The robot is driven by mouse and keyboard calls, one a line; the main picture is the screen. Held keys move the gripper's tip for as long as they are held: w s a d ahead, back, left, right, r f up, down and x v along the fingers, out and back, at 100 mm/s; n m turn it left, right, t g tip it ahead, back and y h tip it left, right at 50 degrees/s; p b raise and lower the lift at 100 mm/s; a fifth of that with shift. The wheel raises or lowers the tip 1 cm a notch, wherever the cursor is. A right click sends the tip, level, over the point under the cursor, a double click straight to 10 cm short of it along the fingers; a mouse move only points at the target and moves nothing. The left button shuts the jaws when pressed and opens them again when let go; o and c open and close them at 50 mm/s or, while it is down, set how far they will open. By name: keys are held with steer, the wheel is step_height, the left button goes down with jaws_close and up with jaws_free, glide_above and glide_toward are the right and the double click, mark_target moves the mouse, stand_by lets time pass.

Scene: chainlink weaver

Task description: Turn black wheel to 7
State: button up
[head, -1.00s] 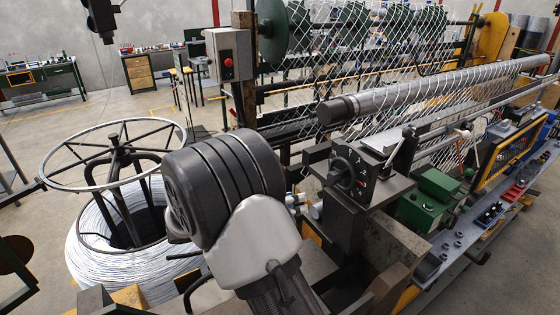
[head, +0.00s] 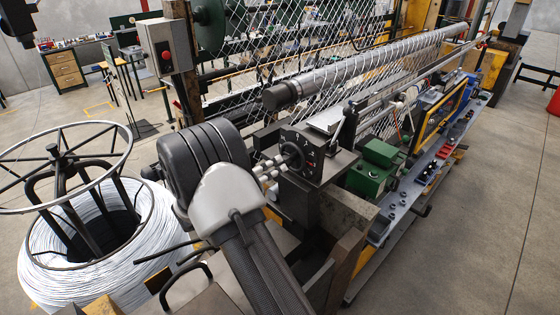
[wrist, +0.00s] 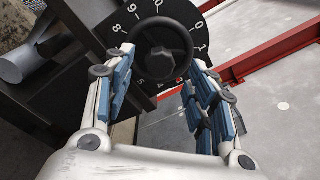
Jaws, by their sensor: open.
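The black wheel (wrist: 161,58) is a dark ring with a faceted hub, in front of a black dial plate (wrist: 197,13) with white numbers. In the head view the wheel (head: 292,157) faces my gripper on the machine's near end. In the wrist view, numbers show around the rim, some of them hidden. I cannot tell which number the wheel is set to. My gripper (wrist: 162,82) is open, with blue-padded fingers on the left and right of the wheel. It also shows in the head view (head: 270,171), close to the wheel. I cannot tell whether the fingers touch the rim.
A thick steel roller (head: 290,92) with wire mesh runs above and behind the dial. A green box (head: 372,170) stands to its right. A wire coil (head: 85,265) under a round frame (head: 30,206) is at left. Open floor (head: 480,210) lies at right.

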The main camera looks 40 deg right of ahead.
mark_target(282, 163)
steer(key=shift+d+p, duration=0.3)
steer(key=shift+d, duration=1.55)
steer(key=shift+c, duration=0.3)
steer(key=c, duration=1)
